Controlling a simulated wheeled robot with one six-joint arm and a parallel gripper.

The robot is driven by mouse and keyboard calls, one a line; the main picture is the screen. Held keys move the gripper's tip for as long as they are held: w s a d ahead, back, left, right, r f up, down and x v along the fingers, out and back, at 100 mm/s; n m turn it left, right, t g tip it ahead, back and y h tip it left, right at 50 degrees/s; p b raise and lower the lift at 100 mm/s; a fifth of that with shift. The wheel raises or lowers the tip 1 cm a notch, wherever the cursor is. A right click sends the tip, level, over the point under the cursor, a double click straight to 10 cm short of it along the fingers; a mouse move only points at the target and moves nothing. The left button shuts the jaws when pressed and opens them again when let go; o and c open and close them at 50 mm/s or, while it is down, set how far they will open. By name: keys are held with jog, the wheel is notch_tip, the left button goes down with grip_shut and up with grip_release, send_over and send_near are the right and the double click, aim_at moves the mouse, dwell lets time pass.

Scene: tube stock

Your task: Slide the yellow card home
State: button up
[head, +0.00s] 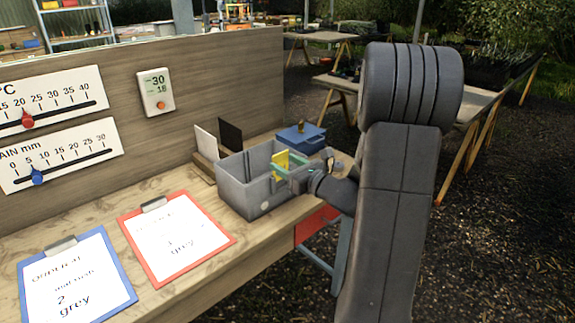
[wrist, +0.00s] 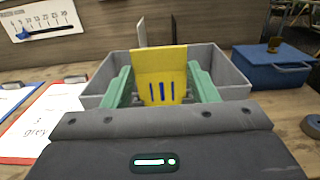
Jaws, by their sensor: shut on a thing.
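The yellow card (wrist: 159,68) stands upright between the two green fingers of my gripper (wrist: 162,92), with dark blue stripes on its face. In the head view the yellow card (head: 280,163) shows over the grey box (head: 255,203), at its right part. My gripper (head: 290,171) is shut on the card. The grey box (wrist: 230,74) is open-topped, and dark upright dividers show inside it in the head view. The card's lower edge is hidden, so I cannot tell whether it sits in a slot.
A white card (head: 205,144) and a black card (head: 230,136) stand in a wooden holder behind the box. A blue lidded box (head: 301,137) stands to the right. Red (head: 177,235) and blue (head: 75,280) clipboards lie at the left.

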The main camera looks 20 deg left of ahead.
jog(key=shift+f, duration=0.45)
jog(key=o, duration=1)
jog(key=shift+o, duration=0.2)
jog(key=b+v, duration=0.1)
jog(key=v, duration=1.3)
jog(key=shift+b, duration=0.4)
jog(key=shift+a, duration=0.25)
jog(key=p+x, duration=0.1)
jog(key=x, duration=1.2)
jog(key=shift+w+a, duration=0.2)
jog(key=shift+r+p, duration=0.3)
jog(key=shift+p, duration=0.1)
